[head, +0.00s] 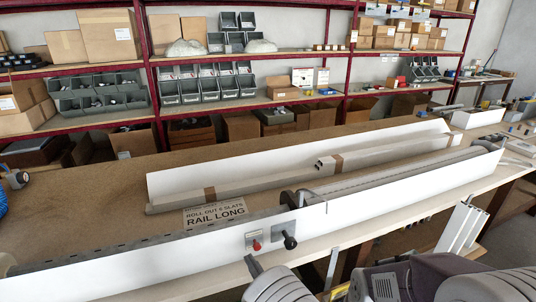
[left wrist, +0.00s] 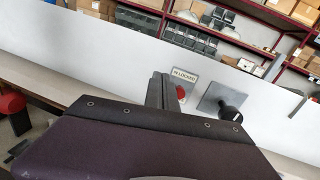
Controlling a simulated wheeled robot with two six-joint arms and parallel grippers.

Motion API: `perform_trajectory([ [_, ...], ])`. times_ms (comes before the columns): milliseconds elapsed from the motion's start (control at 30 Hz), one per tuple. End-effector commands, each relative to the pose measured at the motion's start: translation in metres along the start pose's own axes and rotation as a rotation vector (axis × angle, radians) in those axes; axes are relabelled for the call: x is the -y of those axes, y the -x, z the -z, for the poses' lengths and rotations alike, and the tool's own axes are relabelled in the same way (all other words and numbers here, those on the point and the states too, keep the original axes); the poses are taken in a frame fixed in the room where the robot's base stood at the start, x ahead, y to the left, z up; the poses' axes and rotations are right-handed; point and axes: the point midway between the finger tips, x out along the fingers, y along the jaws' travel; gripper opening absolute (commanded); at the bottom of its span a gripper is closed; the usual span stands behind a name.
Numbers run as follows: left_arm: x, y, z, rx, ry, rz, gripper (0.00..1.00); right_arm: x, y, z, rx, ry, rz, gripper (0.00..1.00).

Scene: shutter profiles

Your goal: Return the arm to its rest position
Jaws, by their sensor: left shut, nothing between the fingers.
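My left gripper (head: 251,264) is at the bottom of the head view, in front of the bench's near edge. Its dark fingers are shut with nothing between them. In the left wrist view the shut fingers (left wrist: 160,91) point at the long white board, just left of a red knob (left wrist: 180,91) on a small labelled plate and a black knob (left wrist: 231,113) on a grey plate. The head view also shows the red knob (head: 257,245) and black knob (head: 290,242), beyond and to the right of the fingertips. I cannot tell whether the fingers touch anything. My right gripper is not in view.
The long white near board (head: 130,272) runs along the bench (head: 450,211). Behind it lie a slatted rail (head: 390,178), long grey profiles (head: 250,188) and a sign (head: 214,214). Shelves with bins (head: 205,88) and boxes stand at the back. Silver profiles (head: 462,227) stand at right.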

Motion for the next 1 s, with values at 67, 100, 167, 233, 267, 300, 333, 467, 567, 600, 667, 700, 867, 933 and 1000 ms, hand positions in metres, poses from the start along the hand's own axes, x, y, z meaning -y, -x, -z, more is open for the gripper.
perform_trajectory([
  [67, -0.046, -0.047, -0.042, 0.025, 0.09, -0.183, 0.0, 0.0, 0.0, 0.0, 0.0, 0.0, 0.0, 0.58],
  [100, -0.077, -0.062, -0.057, 0.026, 0.129, -0.292, 0.0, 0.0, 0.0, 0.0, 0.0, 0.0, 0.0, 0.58],
  [167, -0.131, -0.076, -0.073, 0.006, 0.195, -0.471, 0.0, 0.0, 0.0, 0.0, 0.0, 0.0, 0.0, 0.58],
  [233, -0.197, -0.076, -0.081, -0.04, 0.295, -0.699, 0.0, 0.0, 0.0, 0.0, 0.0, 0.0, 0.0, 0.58],
  [267, -0.225, -0.07, -0.08, -0.066, 0.349, -0.802, 0.0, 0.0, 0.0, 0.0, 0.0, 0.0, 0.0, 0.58],
  [300, -0.26, -0.056, -0.077, -0.105, 0.434, -0.946, 0.0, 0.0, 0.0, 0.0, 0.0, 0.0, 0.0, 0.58],
  [333, -0.284, -0.041, -0.072, -0.141, 0.514, -1.059, 0.0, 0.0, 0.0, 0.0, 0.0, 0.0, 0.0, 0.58],
  [467, -0.324, 0.05, -0.026, -0.31, 1.037, -1.551, 0.0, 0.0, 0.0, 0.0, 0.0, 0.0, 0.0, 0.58],
  [567, -0.285, 0.087, 0.004, -0.4, 1.452, -1.761, 0.0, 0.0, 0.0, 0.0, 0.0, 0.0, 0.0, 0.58],
  [600, -0.265, 0.094, 0.012, -0.428, 1.581, -1.807, 0.0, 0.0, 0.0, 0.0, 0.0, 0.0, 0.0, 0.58],
  [667, -0.241, 0.098, 0.022, -0.451, 1.73, -1.86, 0.0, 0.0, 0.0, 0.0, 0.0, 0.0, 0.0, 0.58],
  [700, -0.229, 0.097, 0.026, -0.453, 1.813, -1.885, 0.0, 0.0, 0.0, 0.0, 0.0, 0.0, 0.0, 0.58],
  [867, -0.206, 0.08, 0.028, -0.46, 1.987, -1.866, 0.0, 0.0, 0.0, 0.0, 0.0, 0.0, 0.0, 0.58],
  [933, -0.205, 0.08, 0.028, -0.459, 1.99, -1.863, 0.0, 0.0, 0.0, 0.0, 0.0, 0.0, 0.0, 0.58],
  [1000, -0.205, 0.08, 0.028, -0.46, 1.989, -1.863, 0.0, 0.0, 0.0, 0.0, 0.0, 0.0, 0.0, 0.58],
])
